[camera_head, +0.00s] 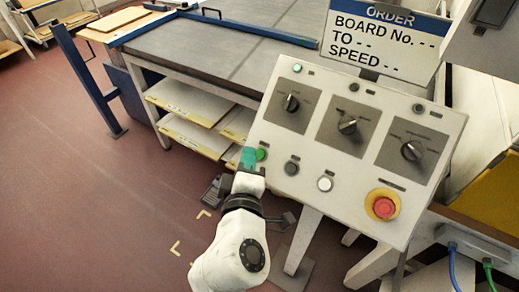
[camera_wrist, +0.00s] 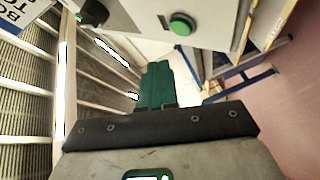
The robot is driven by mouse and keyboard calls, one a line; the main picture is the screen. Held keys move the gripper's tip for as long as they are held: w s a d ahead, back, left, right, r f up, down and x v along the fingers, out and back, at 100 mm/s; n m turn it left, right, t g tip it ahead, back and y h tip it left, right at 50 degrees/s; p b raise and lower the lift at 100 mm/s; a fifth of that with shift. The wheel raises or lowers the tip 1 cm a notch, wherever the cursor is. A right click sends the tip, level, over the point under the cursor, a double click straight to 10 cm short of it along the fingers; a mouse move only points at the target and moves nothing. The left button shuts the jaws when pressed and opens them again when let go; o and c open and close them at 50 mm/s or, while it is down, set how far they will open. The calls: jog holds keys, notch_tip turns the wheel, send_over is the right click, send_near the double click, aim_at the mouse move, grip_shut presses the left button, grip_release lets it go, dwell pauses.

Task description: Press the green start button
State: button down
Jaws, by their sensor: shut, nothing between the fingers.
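The green start button (camera_head: 261,154) is at the lower left of the slanted grey control panel (camera_head: 318,105). It also shows in the wrist view (camera_wrist: 181,24), near the top, on the panel's face. My gripper (camera_head: 248,158) is shut and empty, its green fingertips close beside the button's left side in the head view. In the wrist view the shut fingers (camera_wrist: 163,84) point up the picture, below and a little left of the button. I cannot tell whether the fingertips touch the panel.
A black button (camera_head: 291,168), a white button (camera_head: 324,183) and a red stop button (camera_head: 383,206) run along the panel's lower part. Three dark knobs sit above. An order sign (camera_head: 383,38) stands behind the panel. A conveyor table (camera_head: 220,50) is behind; red floor is clear at left.

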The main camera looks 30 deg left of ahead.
jog(key=shift+s+r+p, duration=0.5)
jog(key=shift+s+r, duration=0.35)
jog(key=shift+s, duration=0.05)
